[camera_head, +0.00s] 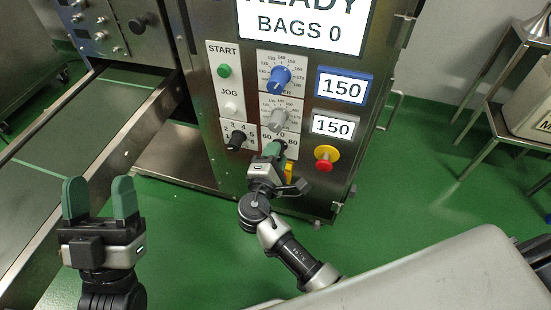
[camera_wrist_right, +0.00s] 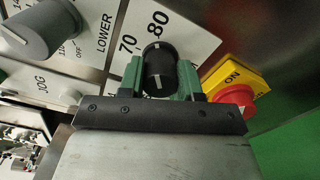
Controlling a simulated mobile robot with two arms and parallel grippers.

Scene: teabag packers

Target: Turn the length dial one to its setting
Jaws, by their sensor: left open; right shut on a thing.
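The black dial with 60, 70 and 80 marks (camera_wrist_right: 159,62) is between the green fingers of my right gripper (camera_wrist_right: 160,78) in the right wrist view. White pointer marks show on it, but I cannot tell the exact setting. In the head view my right gripper (camera_head: 272,151) is at the lower part of the machine's panel, shut on this dial and hiding most of it. No name for the dial is readable. A second black dial (camera_head: 238,139) with small numbers sits to its left. My left gripper (camera_head: 99,197) is open and empty, away from the panel.
Above are a grey LOWER dial (camera_head: 279,119) and a blue dial (camera_head: 280,78). A red and yellow switch (camera_head: 325,157) is close right of my right gripper. A conveyor (camera_head: 88,130) lies at left.

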